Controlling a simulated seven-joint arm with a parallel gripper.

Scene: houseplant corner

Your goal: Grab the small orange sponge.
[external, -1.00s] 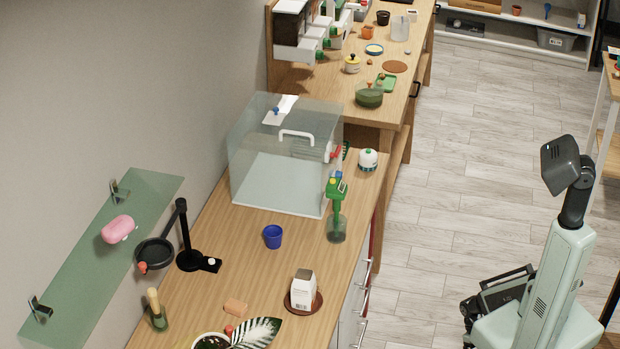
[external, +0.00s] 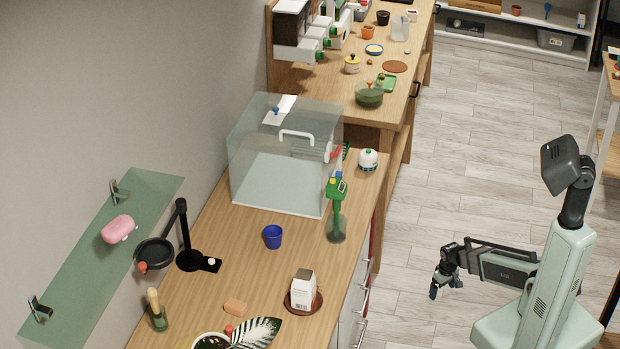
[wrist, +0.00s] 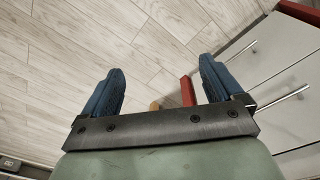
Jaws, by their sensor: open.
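The small orange sponge (external: 235,307) lies flat on the wooden counter (external: 215,275) in the external view, just behind the potted plant. My gripper (external: 438,289) hangs over the floor to the right of the counter, well away from the sponge. In the wrist view my gripper (wrist: 158,92) shows two blue fingers spread apart with nothing between them. The sponge is not visible in the wrist view.
A white carton (external: 303,288) on a brown saucer and a leafy potted plant (external: 257,332) stand near the sponge. Cabinet drawers (wrist: 270,75) face the floor.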

